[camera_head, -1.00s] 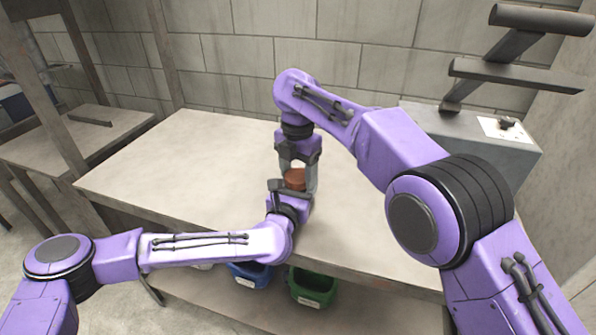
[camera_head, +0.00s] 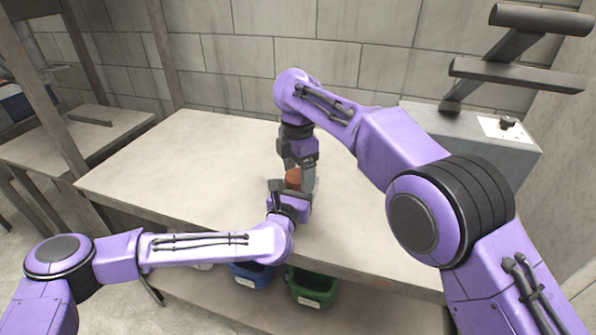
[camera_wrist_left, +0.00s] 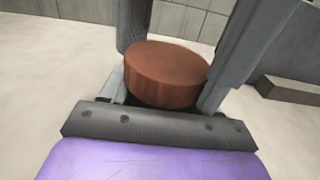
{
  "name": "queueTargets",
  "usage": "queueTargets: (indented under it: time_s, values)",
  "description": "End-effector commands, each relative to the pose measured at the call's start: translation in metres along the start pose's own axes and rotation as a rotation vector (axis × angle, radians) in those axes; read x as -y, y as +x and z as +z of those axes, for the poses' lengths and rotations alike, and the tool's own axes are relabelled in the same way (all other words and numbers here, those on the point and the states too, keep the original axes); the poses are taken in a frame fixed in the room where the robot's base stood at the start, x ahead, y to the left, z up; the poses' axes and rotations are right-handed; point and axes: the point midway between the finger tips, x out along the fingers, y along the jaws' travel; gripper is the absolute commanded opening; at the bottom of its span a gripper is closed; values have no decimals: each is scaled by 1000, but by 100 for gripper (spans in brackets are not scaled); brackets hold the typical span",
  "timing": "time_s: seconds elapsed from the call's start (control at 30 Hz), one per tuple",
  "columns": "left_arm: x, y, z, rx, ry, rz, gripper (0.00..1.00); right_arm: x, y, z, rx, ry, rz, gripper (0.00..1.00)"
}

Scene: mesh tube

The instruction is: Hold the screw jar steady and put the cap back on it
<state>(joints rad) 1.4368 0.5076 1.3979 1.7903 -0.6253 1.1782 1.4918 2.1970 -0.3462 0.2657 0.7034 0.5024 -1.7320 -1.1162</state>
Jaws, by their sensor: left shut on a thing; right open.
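The reddish-brown cap (camera_head: 293,178) shows between the two grippers in the head view. In the left wrist view the cap (camera_wrist_left: 167,72) is a flat, level disc at the left gripper's front. The jar body is hidden below it, so I cannot tell how the cap is seated. My left gripper (camera_head: 288,190) comes in low from the front and is shut, apparently on the hidden jar. My right gripper (camera_head: 299,181) points down from above and is open. Its grey fingers stand on either side of the cap.
The pale table (camera_head: 190,165) is clear to the left of the grippers. A grey machine box (camera_head: 470,135) stands at the back right. A blue bin (camera_head: 250,275) and a green bin (camera_head: 313,288) sit on the shelf below the front edge.

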Motion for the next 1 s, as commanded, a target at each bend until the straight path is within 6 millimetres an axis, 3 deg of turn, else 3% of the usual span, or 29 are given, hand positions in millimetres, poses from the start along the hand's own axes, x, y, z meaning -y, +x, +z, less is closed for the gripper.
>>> queueTargets:
  time_s: [0.17, 0.5, 0.87, 1.0]
  values:
    - [-6, 2, 0, -1, -1, 14, 0, 1, -2, -2, -3, -5, -6, 90]
    - [-4, 1, -2, -4, 0, 11, 0, 0, -44, -2, -4, -5, -3, 90]
    - [-2, 1, 0, -1, 0, 6, 0, 1, -37, -2, -10, -4, -15, 87]
    - [-2, 1, 0, 0, 0, 5, 0, -9, -29, -37, -112, -113, -2, 87]
